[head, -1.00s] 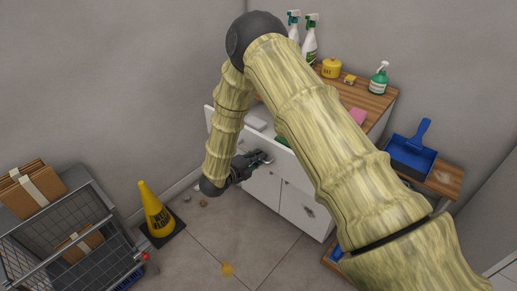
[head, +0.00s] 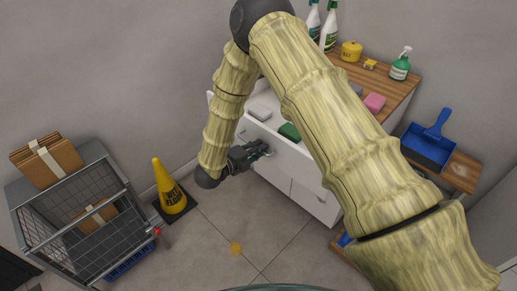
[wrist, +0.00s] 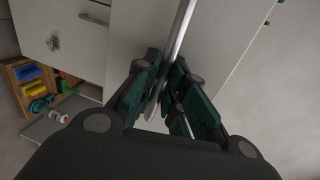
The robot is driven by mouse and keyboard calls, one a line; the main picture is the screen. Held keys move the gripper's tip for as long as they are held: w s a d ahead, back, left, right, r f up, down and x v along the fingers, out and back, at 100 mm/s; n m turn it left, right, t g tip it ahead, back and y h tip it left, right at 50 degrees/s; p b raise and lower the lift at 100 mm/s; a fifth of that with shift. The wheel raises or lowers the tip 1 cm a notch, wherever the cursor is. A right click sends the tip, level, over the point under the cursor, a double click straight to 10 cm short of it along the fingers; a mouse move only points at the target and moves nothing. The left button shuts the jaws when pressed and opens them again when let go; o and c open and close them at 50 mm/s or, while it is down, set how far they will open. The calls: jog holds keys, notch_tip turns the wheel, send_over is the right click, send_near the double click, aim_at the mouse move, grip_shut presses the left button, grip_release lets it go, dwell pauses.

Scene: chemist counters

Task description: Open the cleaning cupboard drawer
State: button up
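The cleaning cupboard (head: 318,203) is white with a wooden top, partly hidden behind my arm in the head view. Its top drawer (head: 213,103) stands out from the body, open, with a pale block (head: 260,113) and a green block (head: 289,131) showing inside. My gripper (head: 266,150) is at the drawer front. In the wrist view, a metal bar handle (wrist: 182,25) runs between the dark green fingers (wrist: 166,70), which look closed around it. The exact finger contact is hard to see.
A yellow wet-floor cone (head: 171,190) and a wire cart (head: 60,210) with cardboard boxes stand at left. Spray bottles (head: 329,28) and a pink sponge (head: 374,103) are on the cupboard top. A blue dustpan (head: 428,146) lies at right.

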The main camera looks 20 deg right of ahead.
jog(key=shift+o, duration=1.4)
jog(key=v, duration=1.2)
jog(key=shift+f, duration=0.1)
